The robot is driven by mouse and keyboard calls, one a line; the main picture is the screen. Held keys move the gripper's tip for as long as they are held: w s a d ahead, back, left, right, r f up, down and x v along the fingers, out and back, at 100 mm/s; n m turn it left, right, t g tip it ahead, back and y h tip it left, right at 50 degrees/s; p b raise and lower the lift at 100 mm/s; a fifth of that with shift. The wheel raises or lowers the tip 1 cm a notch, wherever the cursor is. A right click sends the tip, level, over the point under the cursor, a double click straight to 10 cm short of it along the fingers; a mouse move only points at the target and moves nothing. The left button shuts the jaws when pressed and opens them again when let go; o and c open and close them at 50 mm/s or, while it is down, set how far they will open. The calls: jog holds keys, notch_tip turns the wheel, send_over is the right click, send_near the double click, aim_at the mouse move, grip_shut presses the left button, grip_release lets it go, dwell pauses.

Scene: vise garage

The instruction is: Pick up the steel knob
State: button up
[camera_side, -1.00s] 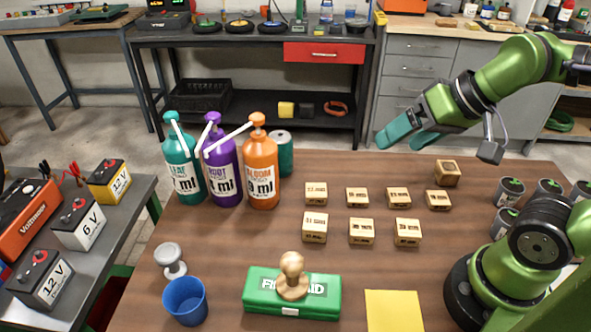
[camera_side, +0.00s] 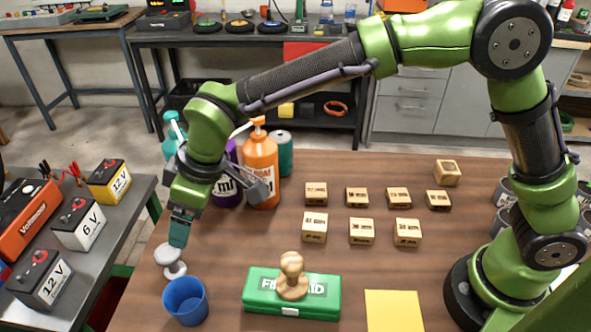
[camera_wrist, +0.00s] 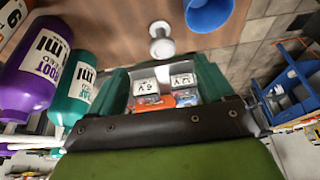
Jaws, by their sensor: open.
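The steel knob (camera_side: 171,262) is a light grey, round-topped piece with a narrower neck and a wide foot. It stands on the brown table near its left edge, just behind the blue cup. In the wrist view the knob (camera_wrist: 161,40) shows beyond the fingertips, roughly centred between them. My gripper (camera_side: 180,232) points down with its teal fingers just above and slightly right of the knob in the side view. In the wrist view my gripper (camera_wrist: 163,78) has its fingers apart with nothing held between them. The fingers look clear of the knob.
A blue cup (camera_side: 185,300) stands close in front of the knob. A green first-aid box (camera_side: 320,292) with a wooden knob (camera_side: 292,275) lies to the right. An orange bottle (camera_side: 261,165) and other bottles stand behind. A side bench with batteries (camera_side: 80,222) is left.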

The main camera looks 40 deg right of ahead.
aim_at(177, 251)
jog(key=x, duration=1.1)
jog(key=shift+w+a, duration=0.1)
jog(key=shift+w, duration=0.25)
jog(key=x, duration=0.5)
jog(key=shift+w+a, duration=0.1)
jog(key=shift+a, duration=0.25)
jog(key=shift+r, duration=0.1)
jog(key=c, duration=1.1)
